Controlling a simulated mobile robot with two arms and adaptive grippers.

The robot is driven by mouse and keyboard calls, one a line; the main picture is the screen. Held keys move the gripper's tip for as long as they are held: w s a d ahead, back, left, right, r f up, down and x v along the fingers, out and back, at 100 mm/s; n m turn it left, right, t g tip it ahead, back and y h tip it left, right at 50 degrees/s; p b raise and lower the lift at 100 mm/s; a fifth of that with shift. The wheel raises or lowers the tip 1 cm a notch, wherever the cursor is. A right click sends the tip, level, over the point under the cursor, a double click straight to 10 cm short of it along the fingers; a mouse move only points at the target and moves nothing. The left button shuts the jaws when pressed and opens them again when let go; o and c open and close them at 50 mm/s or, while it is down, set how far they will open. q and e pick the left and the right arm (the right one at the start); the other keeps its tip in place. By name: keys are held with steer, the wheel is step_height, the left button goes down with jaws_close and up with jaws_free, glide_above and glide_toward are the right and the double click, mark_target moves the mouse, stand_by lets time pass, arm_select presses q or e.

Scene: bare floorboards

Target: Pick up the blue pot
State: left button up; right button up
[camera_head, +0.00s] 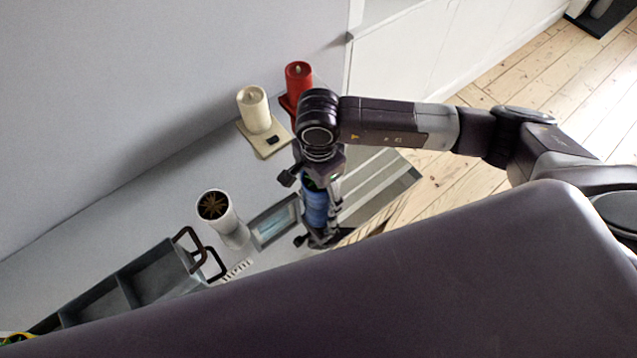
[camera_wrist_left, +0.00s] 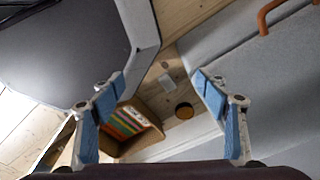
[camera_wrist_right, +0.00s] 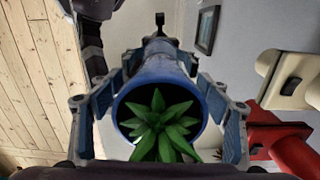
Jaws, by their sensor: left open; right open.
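The blue pot (camera_head: 316,208) stands on the grey surface, partly hidden by my right gripper (camera_head: 320,200). In the right wrist view the blue pot (camera_wrist_right: 165,72) holds a spiky green plant (camera_wrist_right: 158,128). My right gripper (camera_wrist_right: 158,95) is open, with its fingers on either side of the pot. I cannot tell whether the fingers touch it. My left gripper (camera_wrist_left: 160,95) is open and empty in the left wrist view, away from the pot. It does not show in the head view.
A cream candle (camera_head: 254,110) and a red candle (camera_head: 298,76) stand on holders behind the pot, near the wall. A white pot (camera_head: 228,228), a small picture frame (camera_head: 264,233) and a grey tray with handles (camera_head: 155,272) are to the left. The left wrist view shows a box of colourful items (camera_wrist_left: 127,124).

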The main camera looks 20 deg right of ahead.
steer(key=c, duration=1.7)
steer(key=shift+r, duration=0.1)
step_height(320, 180, up, 20)
steer(key=b, duration=0.4)
steer(key=d+f+n, duration=0.1)
steer(key=d+n, duration=0.1)
steer(key=n, duration=0.2)
steer(key=s+d+f+n, duration=0.1)
steer(key=d+n, duration=0.2)
steer(key=n, duration=0.2)
steer(key=s+d+f+n, duration=0.1)
steer(key=d+f+n, duration=0.1)
steer(key=n, duration=0.3)
steer(key=shift+s+d, duration=0.15)
steer(key=shift+d, duration=0.05)
steer(key=shift+f, duration=0.1)
